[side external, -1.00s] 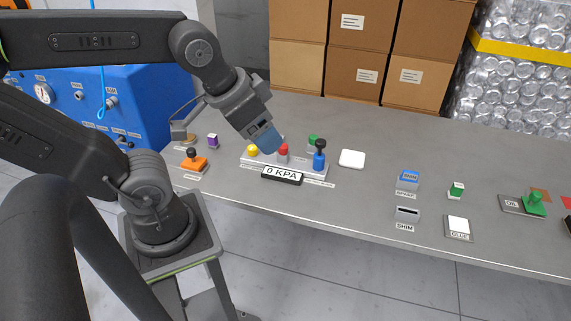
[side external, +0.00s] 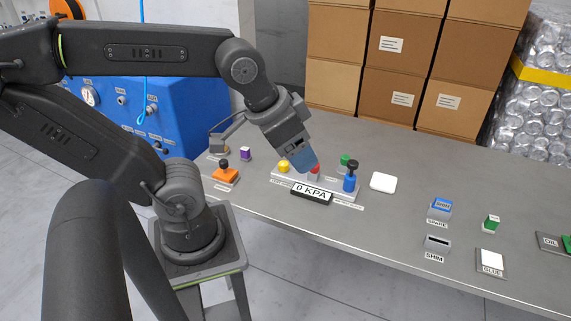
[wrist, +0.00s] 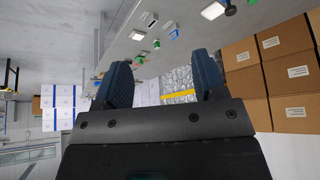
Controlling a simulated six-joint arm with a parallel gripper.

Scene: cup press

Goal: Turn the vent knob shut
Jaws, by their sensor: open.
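A pale panel (side external: 333,190) on the grey bench carries a yellow knob (side external: 284,167), a red knob (side external: 314,169), a green knob (side external: 345,160) and a blue cylinder (side external: 350,183) with a black top. Its front display (side external: 312,195) reads 0 KPA. The small labels are not legible, so I cannot tell which is the vent knob. My gripper (side external: 303,160) is above the panel, close to the red knob, and hides part of it. I cannot tell if it touches. In the wrist view, the fingers (wrist: 162,62) are apart with nothing between them.
An orange block with a black knob (side external: 226,175) and a purple block (side external: 245,153) stand left of the panel. A white pad (side external: 383,183) lies to its right. SPARE (side external: 440,208) and SHIM (side external: 437,243) holders stand further right. Cardboard boxes (side external: 400,60) stand behind.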

